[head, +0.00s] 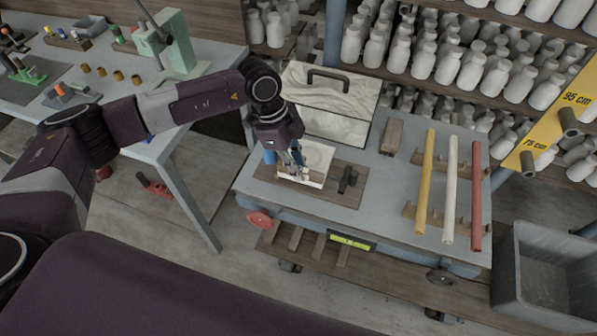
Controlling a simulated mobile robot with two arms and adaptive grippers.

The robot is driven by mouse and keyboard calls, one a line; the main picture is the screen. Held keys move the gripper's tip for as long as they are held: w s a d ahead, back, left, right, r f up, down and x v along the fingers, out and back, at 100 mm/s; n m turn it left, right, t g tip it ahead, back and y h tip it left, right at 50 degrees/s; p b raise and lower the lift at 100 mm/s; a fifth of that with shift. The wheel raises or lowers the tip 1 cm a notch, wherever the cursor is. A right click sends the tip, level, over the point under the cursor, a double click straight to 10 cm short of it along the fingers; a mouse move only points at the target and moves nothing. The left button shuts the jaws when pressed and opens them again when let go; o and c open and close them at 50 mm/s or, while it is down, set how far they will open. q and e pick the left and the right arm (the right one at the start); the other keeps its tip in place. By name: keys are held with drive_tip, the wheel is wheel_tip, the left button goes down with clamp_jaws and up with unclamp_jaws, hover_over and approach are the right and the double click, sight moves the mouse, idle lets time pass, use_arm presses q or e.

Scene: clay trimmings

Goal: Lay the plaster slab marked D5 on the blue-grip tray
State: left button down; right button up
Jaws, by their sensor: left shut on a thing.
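My left gripper (298,158) reaches down over the white, square, tray-like piece (319,156) on the brown board. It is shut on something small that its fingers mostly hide. A small pale bit (305,173) shows just below the fingertips; I cannot tell if it is part of the held thing. A blue piece (269,157), perhaps the tray's grip, shows left of the gripper. No D5 mark can be read, and I cannot tell which pale surface is the plaster slab. My right gripper is not in view.
The brown board (339,196) lies on a grey cart (385,200), with a dark object (347,179) on its right side. A pale lidded box with a handle (328,100) stands behind. Yellow, white and red rods (476,195) lie on the right. A grey bin (545,270) is at far right.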

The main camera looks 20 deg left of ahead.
use_arm(q)
wheel_tip(320, 180, down, 2)
drive_tip(key=shift+f, duration=0.35)
drive_tip(key=shift+f, duration=0.1)
drive_tip(key=c, duration=1.9)
unclamp_jaws()
drive_tip(key=shift+c, duration=0.2)
drive_tip(key=shift+a+r, duration=0.15)
drive_tip(key=shift+r, duration=0.3)
drive_tip(key=b+v, duration=0.2)
drive_tip(key=v, duration=0.9)
drive_tip(key=shift+r, duration=0.15)
